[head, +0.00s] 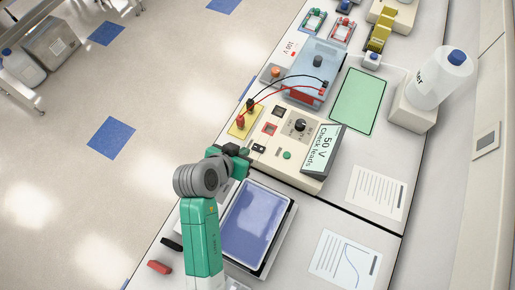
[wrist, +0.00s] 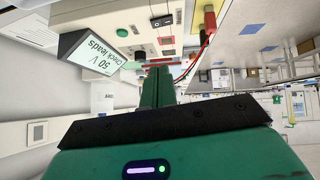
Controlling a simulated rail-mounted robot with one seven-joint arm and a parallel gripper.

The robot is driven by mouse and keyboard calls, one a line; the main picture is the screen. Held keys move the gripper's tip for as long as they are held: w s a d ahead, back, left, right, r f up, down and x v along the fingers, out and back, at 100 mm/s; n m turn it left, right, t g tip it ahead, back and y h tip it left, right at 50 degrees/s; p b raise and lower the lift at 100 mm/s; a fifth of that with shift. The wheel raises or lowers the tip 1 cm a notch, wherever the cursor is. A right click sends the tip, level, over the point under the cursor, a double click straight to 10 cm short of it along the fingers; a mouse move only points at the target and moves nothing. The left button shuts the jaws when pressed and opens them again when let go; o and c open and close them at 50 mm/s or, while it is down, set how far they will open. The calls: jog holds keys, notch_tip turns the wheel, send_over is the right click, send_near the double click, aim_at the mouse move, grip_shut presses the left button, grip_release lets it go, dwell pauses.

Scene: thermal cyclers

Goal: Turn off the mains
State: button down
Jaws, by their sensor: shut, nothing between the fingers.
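The cream power supply (head: 275,168) stands on the bench in the head view, its tilted display (head: 316,148) reading "50 V Check leads". A small black switch (head: 259,149) is on its near left part, beside a green button (head: 287,155). In the wrist view the display (wrist: 98,55) is at upper left, and dark switch-like parts (wrist: 162,21) show above the fingers. I cannot tell which is the mains switch or its position. My gripper (head: 243,153) is shut and empty, close beside the supply's near left corner; its green fingers (wrist: 159,75) point toward the supply. Contact cannot be told.
Red and black leads (head: 265,94) run from the supply's yellow panel (head: 244,121) to a clear blue tank (head: 315,75). A blue-topped tray (head: 257,224) lies near my arm. A green mat (head: 359,101), a bottle (head: 440,78) and paper sheets (head: 378,192) are to the right.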

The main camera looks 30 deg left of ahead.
send_near(263, 147)
jog(key=w, duration=0.3)
jog(key=shift+w+a+r, duration=0.1)
jog(key=shift+w+r, duration=0.05)
jog(key=shift+r, duration=0.25)
jog(key=f, duration=0.3)
jog(key=shift+w+d+f, duration=0.25)
jog(key=shift+w+f, duration=0.1)
jog(key=shift+f, duration=0.55)
jog(key=shift+d, duration=0.15)
